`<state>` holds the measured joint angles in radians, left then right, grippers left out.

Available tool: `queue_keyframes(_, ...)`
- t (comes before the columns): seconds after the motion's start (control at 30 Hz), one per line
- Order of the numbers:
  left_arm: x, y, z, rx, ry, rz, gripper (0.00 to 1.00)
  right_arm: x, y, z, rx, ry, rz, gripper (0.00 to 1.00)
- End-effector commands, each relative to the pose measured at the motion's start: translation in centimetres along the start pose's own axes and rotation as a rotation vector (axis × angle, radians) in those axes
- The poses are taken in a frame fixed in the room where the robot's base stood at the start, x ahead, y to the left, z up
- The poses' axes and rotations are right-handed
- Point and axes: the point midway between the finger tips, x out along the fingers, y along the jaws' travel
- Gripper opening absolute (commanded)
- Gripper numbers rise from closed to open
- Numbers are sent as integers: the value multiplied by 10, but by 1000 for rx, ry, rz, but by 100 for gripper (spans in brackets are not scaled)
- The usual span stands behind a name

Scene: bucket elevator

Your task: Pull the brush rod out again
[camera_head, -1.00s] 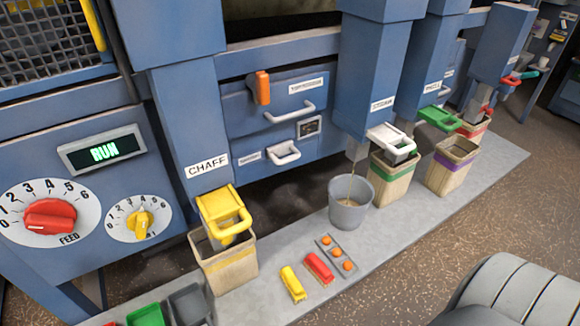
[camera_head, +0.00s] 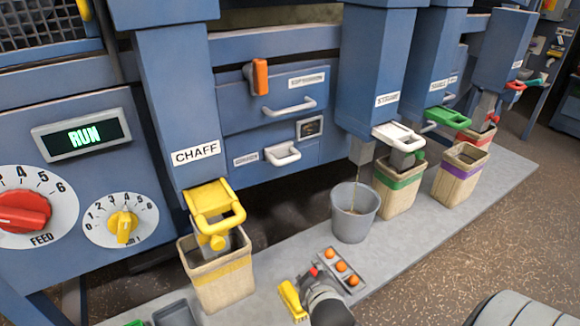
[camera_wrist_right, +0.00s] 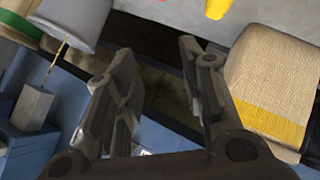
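No part is clearly recognisable as a brush rod. An orange upright handle (camera_head: 260,77) sits on the upper blue panel, above a white bar handle (camera_head: 296,108). A lower panel has a white handle (camera_head: 283,153). My right gripper (camera_head: 316,280) hangs low over the walkway, beside a yellow brush-like item (camera_head: 291,298) and in front of a red item mostly hidden by it. In the right wrist view its fingers (camera_wrist_right: 158,52) are apart with nothing between them. My left gripper is not in view.
A grey bucket (camera_head: 345,222) under a spout has a thin strand hanging into it. The chaff bin (camera_head: 220,285), other bins (camera_head: 398,195) and a tray of orange balls (camera_head: 350,281) line the walkway. Dials and a RUN display (camera_head: 82,137) are at left.

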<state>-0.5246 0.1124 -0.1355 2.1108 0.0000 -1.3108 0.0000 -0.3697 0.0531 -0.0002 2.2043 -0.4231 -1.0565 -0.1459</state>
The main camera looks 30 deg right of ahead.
Motion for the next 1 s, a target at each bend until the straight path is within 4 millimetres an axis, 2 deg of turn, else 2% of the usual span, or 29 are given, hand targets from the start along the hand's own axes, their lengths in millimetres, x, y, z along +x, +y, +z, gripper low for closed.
queue_keyframes(0.1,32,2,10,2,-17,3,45,17,52,-42,-101,125,206,37)
queue_keyframes(0.2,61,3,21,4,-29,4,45,25,90,-79,-232,221,382,37)
queue_keyframes(0.3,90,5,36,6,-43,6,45,28,116,-116,-390,302,533,37)
queue_keyframes(0.4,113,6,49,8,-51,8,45,30,127,-146,-537,362,638,37)
queue_keyframes(0.5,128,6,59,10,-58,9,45,32,129,-166,-647,401,698,37)
queue_keyframes(0.77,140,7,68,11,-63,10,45,39,133,-187,-734,432,740,37)
queue_keyframes(1.0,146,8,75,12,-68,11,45,67,153,-211,-731,431,740,37)
